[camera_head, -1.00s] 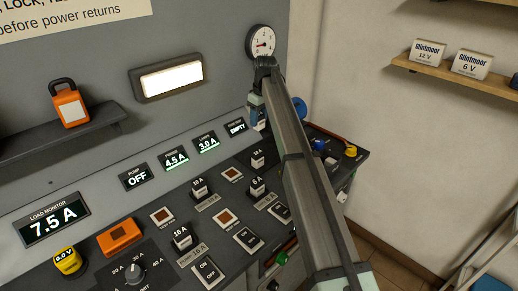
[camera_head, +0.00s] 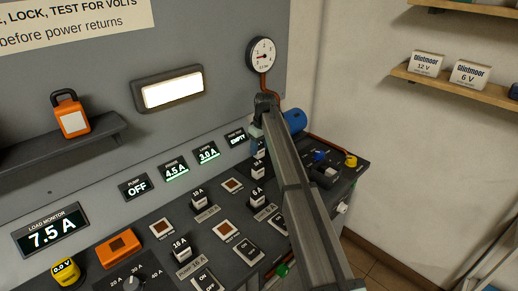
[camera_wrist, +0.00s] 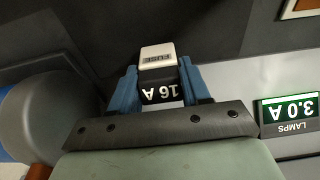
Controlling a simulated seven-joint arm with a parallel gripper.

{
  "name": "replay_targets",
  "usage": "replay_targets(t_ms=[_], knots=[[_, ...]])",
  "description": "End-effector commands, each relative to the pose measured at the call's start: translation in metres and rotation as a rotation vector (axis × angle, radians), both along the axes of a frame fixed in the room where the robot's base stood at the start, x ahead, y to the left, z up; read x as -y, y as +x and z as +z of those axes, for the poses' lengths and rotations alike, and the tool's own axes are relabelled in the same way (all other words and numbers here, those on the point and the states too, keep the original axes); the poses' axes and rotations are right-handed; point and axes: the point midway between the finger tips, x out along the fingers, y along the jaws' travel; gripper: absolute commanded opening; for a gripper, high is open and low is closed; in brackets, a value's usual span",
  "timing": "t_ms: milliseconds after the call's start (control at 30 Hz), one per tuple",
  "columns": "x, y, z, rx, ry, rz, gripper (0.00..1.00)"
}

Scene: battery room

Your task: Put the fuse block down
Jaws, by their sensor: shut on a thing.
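The fuse block (camera_wrist: 158,60) is in my gripper in the wrist view. It has a pale cap and a dark face marked 16 A. The blue fingers of my gripper (camera_wrist: 157,84) press on its two sides. In the head view my gripper (camera_head: 257,134) is low over the back of the sloped panel, partly hidden by my arm. A small dark and pale block (camera_head: 259,149) shows just under the fingers there. I cannot tell whether it touches the panel.
Other fuse blocks stand on the panel, among them a 16 A (camera_head: 181,248) and a 6 A (camera_head: 257,195). A blue cylinder (camera_head: 295,120) is close to the right of my gripper. A pressure gauge (camera_head: 262,54) is above. The display beside the gripper reads EMPTY (camera_head: 236,135).

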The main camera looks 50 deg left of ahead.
Motion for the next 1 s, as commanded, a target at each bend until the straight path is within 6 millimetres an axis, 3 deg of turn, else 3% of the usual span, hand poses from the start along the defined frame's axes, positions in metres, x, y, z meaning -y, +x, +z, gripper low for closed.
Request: replay_targets(t_ms=[467,500,733,1000], knots=[[0.0000,0.0000,-0.0109,0.000,0.001,0.000,0.09],[-0.0001,0.0001,-0.0108,0.000,0.001,0.000,0.49],[-0.0002,0.0000,-0.0105,0.000,0.001,0.000,0.72],[-0.0001,0.0001,-0.0094,0.000,0.001,0.000,0.72]])
